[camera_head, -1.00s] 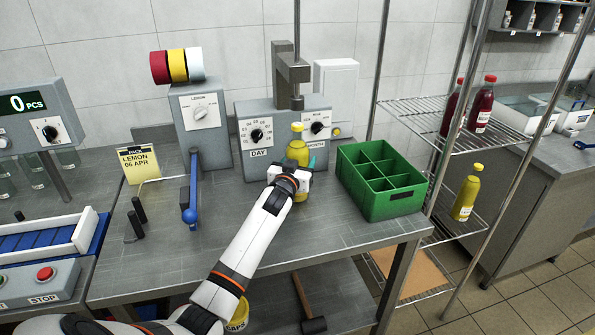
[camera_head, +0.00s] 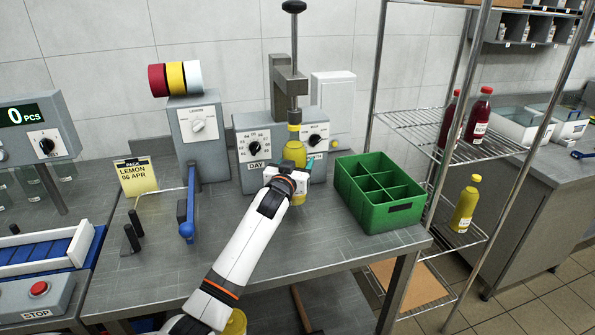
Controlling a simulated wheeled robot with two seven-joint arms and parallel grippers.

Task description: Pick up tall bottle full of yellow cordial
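A tall yellow bottle (camera_head: 294,153) with a yellow cap stands upright on the steel bench, under the stamping post of the day and month coder (camera_head: 253,133). My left gripper (camera_head: 297,178) is at the bottle's lower half. The wrist hides its fingers and part of the bottle, so I cannot tell whether it is closed on it. Another yellow bottle (camera_head: 465,205) with a yellow cap stands on the lower wire shelf at the right. My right gripper is not in view.
A green divided crate (camera_head: 391,214) stands right of the coder, its compartments empty. A blue-handled lever (camera_head: 187,215) and a yellow note (camera_head: 137,176) are to the left. Red bottles (camera_head: 479,114) stand on the upper wire shelf (camera_head: 420,120). The bench front is clear.

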